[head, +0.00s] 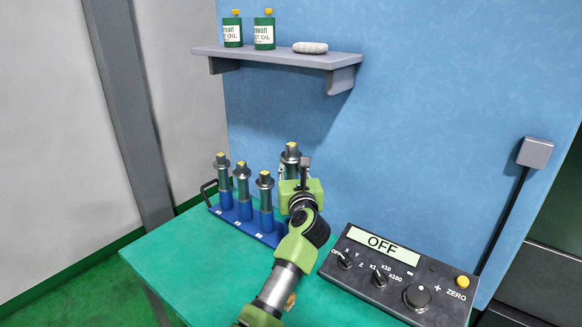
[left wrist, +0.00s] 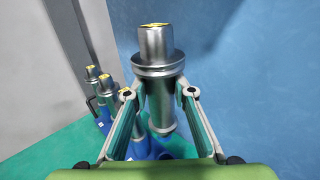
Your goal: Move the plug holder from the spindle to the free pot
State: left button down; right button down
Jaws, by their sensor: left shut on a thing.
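My left gripper (head: 292,178) is shut on a plug holder (head: 290,152), a steel, flanged piece with a yellow top. It is upright in the left wrist view (left wrist: 158,68), with the finger pads on either side of its body below the flange. The holder is at the right end of the blue pot rack (head: 232,222), its top higher than the others. The spindle and my right gripper are not in view.
Several similar holders (head: 242,176) stand in the rack's other pots, left of the held one. The rack is on a green table (head: 190,262). A control box (head: 395,275) reading OFF is at right. A shelf (head: 280,54) with green oil cans (head: 264,35) hangs above.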

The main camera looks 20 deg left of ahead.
aim_at(291, 178)
pick_arm(q)
jog(key=shift+f, duration=0.15)
jog(key=shift+f+b, duration=0.55)
jog(key=shift+b, duration=0.1)
jog(key=shift+f+b, duration=0.65)
jog(key=shift+f, duration=0.3)
jog(key=shift+r, duration=0.2)
jog(key=shift+f, duration=0.25)
jog(key=shift+s+f, duration=0.1)
jog(key=shift+f, duration=0.05)
jog(key=shift+f+b, duration=0.15)
jog(key=shift+b, duration=0.15)
